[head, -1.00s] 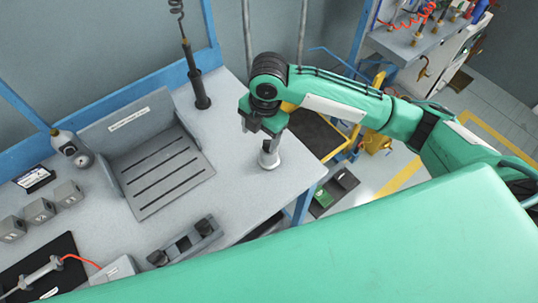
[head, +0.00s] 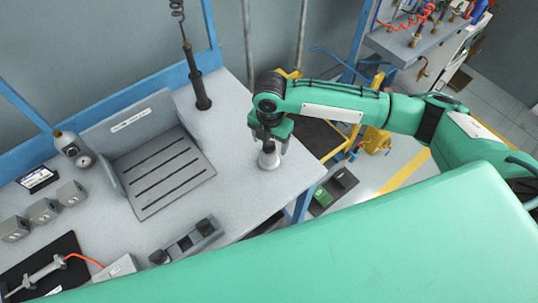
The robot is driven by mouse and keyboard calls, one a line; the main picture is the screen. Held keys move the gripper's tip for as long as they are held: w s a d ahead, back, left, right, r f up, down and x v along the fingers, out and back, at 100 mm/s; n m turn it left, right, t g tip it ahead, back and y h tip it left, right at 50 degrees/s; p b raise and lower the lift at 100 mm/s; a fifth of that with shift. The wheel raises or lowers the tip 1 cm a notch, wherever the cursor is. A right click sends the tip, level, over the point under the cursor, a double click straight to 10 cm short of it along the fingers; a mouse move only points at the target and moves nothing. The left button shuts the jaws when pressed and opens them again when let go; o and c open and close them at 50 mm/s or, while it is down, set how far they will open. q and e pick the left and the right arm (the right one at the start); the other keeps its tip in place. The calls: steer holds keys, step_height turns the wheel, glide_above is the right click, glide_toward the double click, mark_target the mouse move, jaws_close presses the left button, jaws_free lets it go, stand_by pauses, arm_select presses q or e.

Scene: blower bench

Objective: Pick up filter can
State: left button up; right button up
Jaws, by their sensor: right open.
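The filter can, a small pale grey can (head: 268,161), stands upright near the right end of the bench. My right gripper (head: 268,141) points down right over it and is open. The gripper's fingers hide the top of the can. I cannot tell whether the fingers touch it. My left gripper is not in view.
A slotted grey tray with a back plate (head: 172,172) is left of the can. A grey block fixture (head: 187,243) is at the front. The bench around the can is clear; its right edge is close.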

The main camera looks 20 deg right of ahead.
mark_target(269, 155)
step_height(269, 155, down, 5)
steer(key=shift+a+r+p, duration=0.1)
steer(key=shift+a+p, duration=0.05)
steer(key=shift+p, duration=0.5)
steer(key=c, duration=1.2)
steer(key=shift+r, duration=0.1)
